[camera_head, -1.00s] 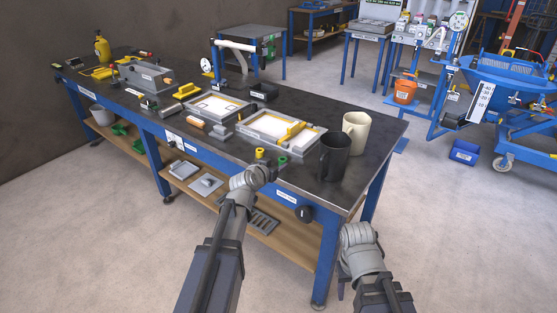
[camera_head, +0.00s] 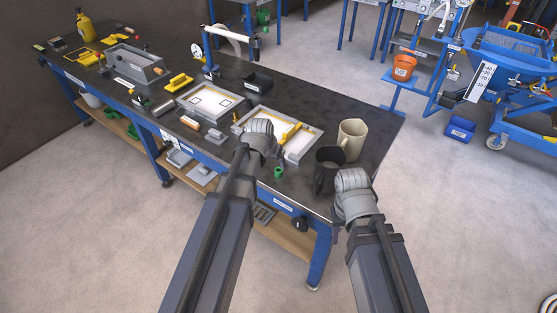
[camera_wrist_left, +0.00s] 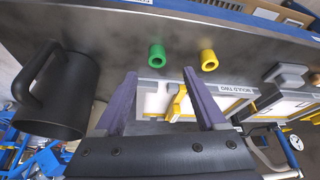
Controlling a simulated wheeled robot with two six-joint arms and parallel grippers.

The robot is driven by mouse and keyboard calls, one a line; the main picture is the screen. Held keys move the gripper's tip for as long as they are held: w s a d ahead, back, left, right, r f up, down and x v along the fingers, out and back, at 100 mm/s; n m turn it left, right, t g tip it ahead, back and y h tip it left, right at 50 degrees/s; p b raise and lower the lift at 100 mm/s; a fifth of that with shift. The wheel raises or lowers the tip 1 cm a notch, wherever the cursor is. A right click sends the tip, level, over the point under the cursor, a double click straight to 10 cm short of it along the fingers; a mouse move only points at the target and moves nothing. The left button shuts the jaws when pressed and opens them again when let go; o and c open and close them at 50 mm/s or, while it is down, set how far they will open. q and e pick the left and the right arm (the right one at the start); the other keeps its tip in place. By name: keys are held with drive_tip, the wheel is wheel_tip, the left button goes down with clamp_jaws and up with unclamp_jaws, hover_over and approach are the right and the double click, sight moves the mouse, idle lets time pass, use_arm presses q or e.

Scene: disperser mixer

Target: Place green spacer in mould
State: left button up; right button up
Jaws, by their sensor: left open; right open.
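The green spacer (camera_head: 279,172), a small hollow cylinder, stands on the dark bench near its front edge. In the left wrist view, the green spacer (camera_wrist_left: 157,55) is just beyond and between my open left fingertips (camera_wrist_left: 160,74), untouched. A yellow spacer (camera_wrist_left: 208,60) stands to its right; my left arm hides it in the head view. The mould (camera_head: 303,148), a grey frame with a white inside and a yellow bar, lies behind the green spacer. My left gripper (camera_head: 260,138) is above the bench, empty. My right gripper (camera_head: 350,190) is open beside the bench's front-right corner, fingers mostly hidden.
The black mug (camera_wrist_left: 55,95) is left of my left fingers in the wrist view. A second framed mould (camera_head: 208,103) lies further left. The bench's far-right corner is clear.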

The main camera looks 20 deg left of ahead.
sight(278, 170)
use_arm(q)
drive_tip(key=shift+b+x, duration=1.25)
drive_tip(key=shift+x, duration=0.05)
drive_tip(key=b+x, duration=0.5)
drive_tip(key=shift+w+d+f, duration=0.1)
drive_tip(key=shift+w+d, duration=0.05)
drive_tip(key=shift+d, duration=0.15)
clamp_jaws()
